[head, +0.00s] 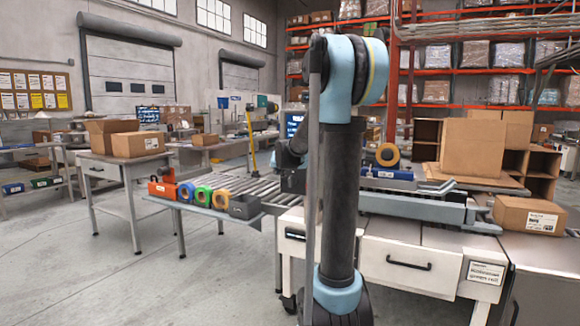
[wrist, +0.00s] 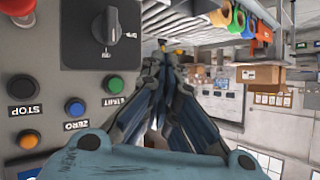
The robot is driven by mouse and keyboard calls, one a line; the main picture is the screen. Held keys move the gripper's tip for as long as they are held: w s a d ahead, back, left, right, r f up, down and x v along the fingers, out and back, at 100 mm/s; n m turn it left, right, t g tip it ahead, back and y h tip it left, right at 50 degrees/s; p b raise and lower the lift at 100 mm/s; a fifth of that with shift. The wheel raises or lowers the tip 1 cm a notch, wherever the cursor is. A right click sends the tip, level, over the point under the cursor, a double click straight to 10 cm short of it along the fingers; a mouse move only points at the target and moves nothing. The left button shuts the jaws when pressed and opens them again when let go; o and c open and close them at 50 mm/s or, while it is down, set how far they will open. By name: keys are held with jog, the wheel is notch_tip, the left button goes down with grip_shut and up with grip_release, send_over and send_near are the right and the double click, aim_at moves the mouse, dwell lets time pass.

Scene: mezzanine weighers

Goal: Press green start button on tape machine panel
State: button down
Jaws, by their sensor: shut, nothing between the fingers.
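The grey control panel (wrist: 50,62) fills the left of the wrist view, and its lettering appears upside down. The green button (wrist: 114,84) sits beside a partly hidden label ending the word START. My gripper (wrist: 168,58) is shut and empty, to the right of the green button in that view. A gap shows between them in the picture, but I cannot tell the depth. In the head view, the tape machine (head: 410,203) with its orange tape roll (head: 387,154) stands behind my arm, which hides part of it. The panel's button face is not visible there.
Near the green button are a blue ZERO button (wrist: 75,107), a black STOP button (wrist: 22,88), an orange button (wrist: 28,139), a rotary knob (wrist: 105,30) and a red button (wrist: 18,8). A roller conveyor (head: 285,190) and cardboard boxes (head: 472,147) flank my arm.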

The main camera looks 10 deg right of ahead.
jog(key=shift+w, duration=0.1)
jog(key=w+d, duration=0.5)
jog(key=w, duration=0.2)
dwell(0.5)
jog(key=shift+d, duration=0.15)
dwell(1.3)
jog(key=shift+w+d, duration=0.2)
jog(key=shift+w, duration=0.1)
jog(key=shift+w+d+r, duration=0.1)
jog(key=shift+w+d, duration=0.15)
jog(key=shift+w, duration=0.1)
dwell(0.8)
jog(key=shift+s+a, duration=0.1)
jog(key=shift+s, duration=0.05)
dwell(0.3)
jog(key=shift+s+a, duration=0.45)
jog(key=shift+s, duration=0.1)
